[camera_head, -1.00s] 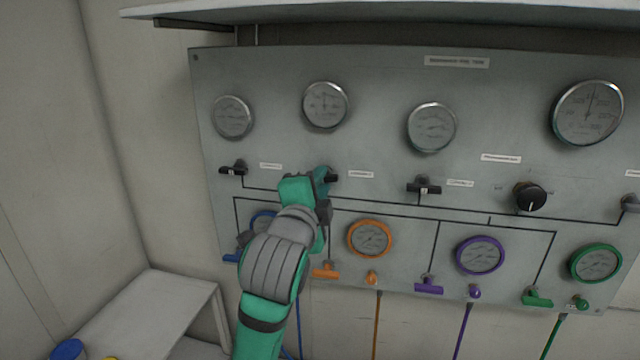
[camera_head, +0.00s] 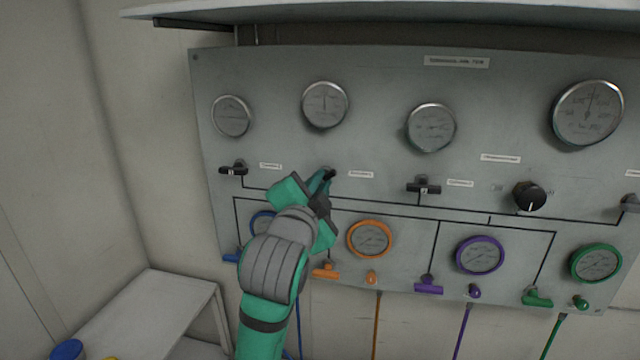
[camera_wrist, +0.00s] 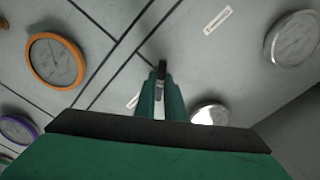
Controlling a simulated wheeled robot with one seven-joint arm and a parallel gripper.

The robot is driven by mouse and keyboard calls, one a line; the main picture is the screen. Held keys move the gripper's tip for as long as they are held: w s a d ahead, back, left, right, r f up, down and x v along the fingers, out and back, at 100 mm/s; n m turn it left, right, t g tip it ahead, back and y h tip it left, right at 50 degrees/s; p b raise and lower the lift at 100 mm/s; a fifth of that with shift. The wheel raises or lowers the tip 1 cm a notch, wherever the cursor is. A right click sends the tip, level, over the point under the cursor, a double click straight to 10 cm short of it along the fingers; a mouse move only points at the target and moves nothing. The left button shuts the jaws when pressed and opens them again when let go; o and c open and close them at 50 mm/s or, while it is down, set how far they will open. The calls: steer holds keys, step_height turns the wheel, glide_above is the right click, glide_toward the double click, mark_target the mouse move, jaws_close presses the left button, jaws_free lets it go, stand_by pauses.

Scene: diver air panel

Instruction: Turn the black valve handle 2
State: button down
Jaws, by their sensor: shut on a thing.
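The black valve handle 2 (camera_head: 329,174) is on the panel below the second gauge from the left, and its right end shows tilted upward past my gripper. My gripper (camera_head: 318,180) is shut on this handle and covers its left part. In the wrist view, the two green fingers of my gripper (camera_wrist: 158,92) stand close on either side of the black handle (camera_wrist: 160,68). The valve's stem behind the fingers is hidden.
Black handles sit to the left (camera_head: 233,169) and right (camera_head: 424,188). A round black knob (camera_head: 530,197) is farther right. Below are an orange gauge (camera_head: 370,239), a purple gauge (camera_head: 480,255) and coloured handles. A white table (camera_head: 150,310) stands at lower left.

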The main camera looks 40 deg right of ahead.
steer(key=n, duration=0.8)
steer(key=shift+f+n, duration=0.15)
steer(key=shift+n, duration=0.25)
stand_by(0.4)
steer(key=c, duration=1.8)
jaws_free()
steer(key=shift+c, duration=0.2)
steer(key=v, duration=1.1)
